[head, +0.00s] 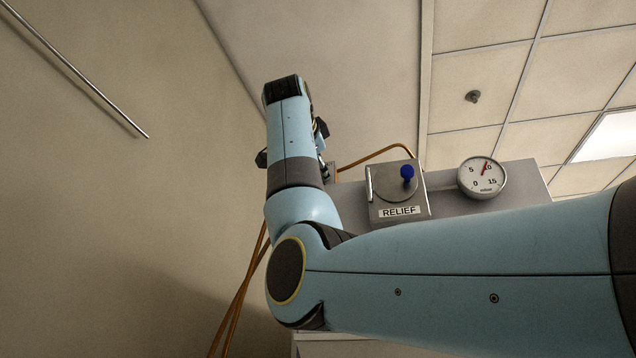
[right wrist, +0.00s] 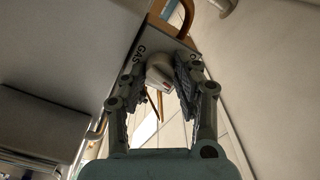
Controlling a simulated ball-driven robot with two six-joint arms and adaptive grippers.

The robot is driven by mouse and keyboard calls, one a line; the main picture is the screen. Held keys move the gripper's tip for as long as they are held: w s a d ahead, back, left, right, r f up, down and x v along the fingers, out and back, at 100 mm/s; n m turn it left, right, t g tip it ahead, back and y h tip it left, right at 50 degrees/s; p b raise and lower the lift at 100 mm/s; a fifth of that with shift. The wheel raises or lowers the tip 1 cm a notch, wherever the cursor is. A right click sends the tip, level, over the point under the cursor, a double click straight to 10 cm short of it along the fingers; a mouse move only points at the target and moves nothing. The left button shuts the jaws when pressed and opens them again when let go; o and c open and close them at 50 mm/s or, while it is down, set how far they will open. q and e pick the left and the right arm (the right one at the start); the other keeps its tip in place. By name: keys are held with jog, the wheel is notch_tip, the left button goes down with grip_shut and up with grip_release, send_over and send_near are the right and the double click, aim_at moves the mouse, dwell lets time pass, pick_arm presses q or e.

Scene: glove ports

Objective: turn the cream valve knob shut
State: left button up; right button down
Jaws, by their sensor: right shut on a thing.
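The cream valve knob (right wrist: 159,74) shows in the right wrist view, with a small reddish mark on its side. It sits on a grey plate (right wrist: 174,42) lettered "GAS". My right gripper (right wrist: 160,80) is shut on the knob, one finger on each side of it. In the head view my right arm comes in from the right and its wrist covers the knob; only bits of the fingers stick out beside the wrist. My left gripper is in neither view.
A grey box (head: 352,204) carries a "RELIEF" plate (head: 385,190) with a blue-knobbed lever (head: 407,173), and a round gauge (head: 483,177) beside it. Copper pipes (head: 240,292) run down behind my arm. A metal rod (head: 75,70) is on the left wall.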

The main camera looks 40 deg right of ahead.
jog(key=m, duration=0.6)
jog(key=shift+f, duration=0.15)
jog(key=shift+m, duration=0.3)
jog(key=c, duration=1)
grip_release()
jog(key=shift+s, duration=0.1)
jog(key=v, duration=0.8)
